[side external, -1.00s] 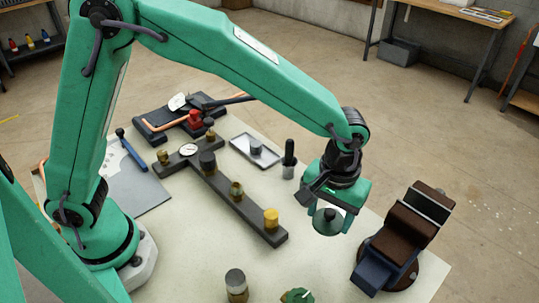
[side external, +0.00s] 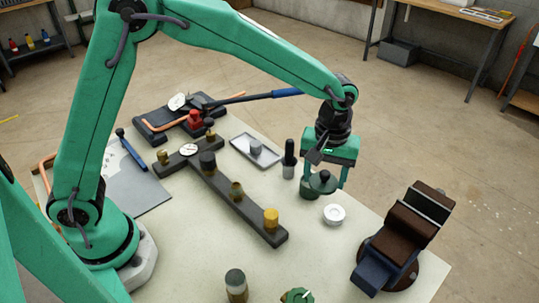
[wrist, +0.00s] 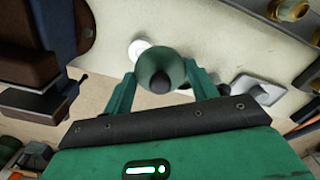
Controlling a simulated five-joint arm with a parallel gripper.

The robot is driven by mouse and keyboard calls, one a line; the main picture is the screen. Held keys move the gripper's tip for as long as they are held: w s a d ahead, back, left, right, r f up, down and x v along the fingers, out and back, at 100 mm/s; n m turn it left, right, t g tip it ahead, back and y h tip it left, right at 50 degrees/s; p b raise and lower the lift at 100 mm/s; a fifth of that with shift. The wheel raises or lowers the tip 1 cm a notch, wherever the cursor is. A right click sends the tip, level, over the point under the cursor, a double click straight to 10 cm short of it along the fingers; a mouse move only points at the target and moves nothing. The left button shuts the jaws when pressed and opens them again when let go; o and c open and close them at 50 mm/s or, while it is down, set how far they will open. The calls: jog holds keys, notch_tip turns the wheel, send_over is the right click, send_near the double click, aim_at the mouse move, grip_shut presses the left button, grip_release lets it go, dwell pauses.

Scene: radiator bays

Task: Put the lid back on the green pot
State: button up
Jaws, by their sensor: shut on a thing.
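The green lid (side external: 322,184) with its dark knob is held between the fingers of my gripper (side external: 325,180). In the wrist view the lid (wrist: 160,64) sits between both fingertips, knob facing the camera. My gripper is shut on it, above the right part of the table. A dark green shape just below and left of the lid in the side view may be the green pot. The lid and fingers hide most of it, so I cannot tell whether lid and pot touch.
A white round piece (side external: 334,214) lies close in front of the lid. A dark bottle (side external: 289,160) stands just left of my gripper. A brown and blue vise-like block (side external: 403,240) is at right. A dark bar with fittings (side external: 235,198) crosses the table's middle.

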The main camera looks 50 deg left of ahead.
jog(key=w+a+n, duration=0.2)
jog(key=w+a, duration=0.2)
jog(key=a, duration=0.2)
jog(key=shift+a+r+n, duration=0.15)
jog(key=shift+r+n, duration=0.15)
jog(key=shift+f, duration=0.2)
jog(key=shift+f, duration=2.95)
jog(key=shift+f, duration=0.2)
jog(key=o, duration=1.4)
jog(key=shift+r, duration=0.15)
notch_tip(320, 180, up, 7)
dwell(0.9)
